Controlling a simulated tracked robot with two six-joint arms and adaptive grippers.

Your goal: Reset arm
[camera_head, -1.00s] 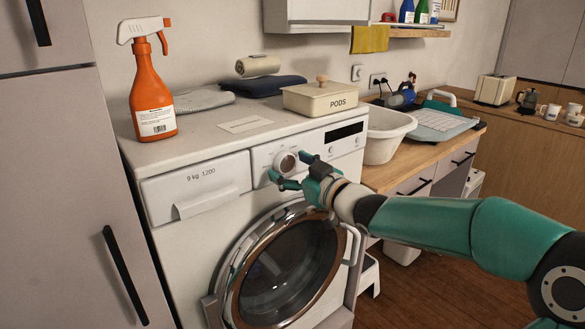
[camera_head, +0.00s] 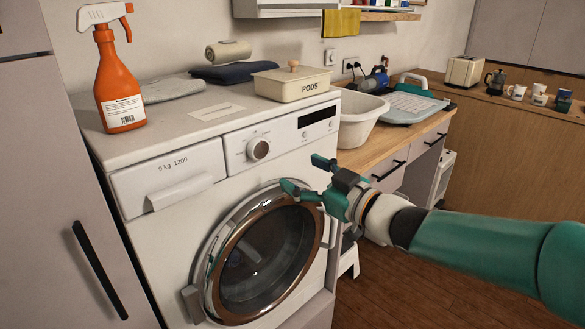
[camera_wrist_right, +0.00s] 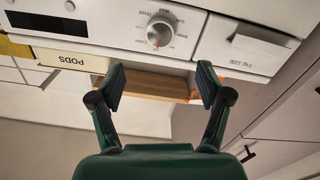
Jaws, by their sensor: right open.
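My right gripper (camera_head: 306,175) is open and empty in front of the washing machine (camera_head: 160,240). Its arm comes in from the right. Its fingers are below and to the right of the round dial (camera_head: 258,149), apart from it, and overlap the upper right of the door ring in the head view. In the right wrist view the two spread fingers of the gripper (camera_wrist_right: 161,82) have nothing between them, and the dial (camera_wrist_right: 160,30) shows beyond them. My left gripper is in neither view.
On the washing machine top are an orange spray bottle (camera_head: 118,85), a PODS box (camera_head: 291,83) and a folded dark cloth (camera_head: 234,73). A white basin (camera_head: 357,120) stands on the wooden counter to the right. Wooden floor (camera_head: 400,290) is free below my arm.

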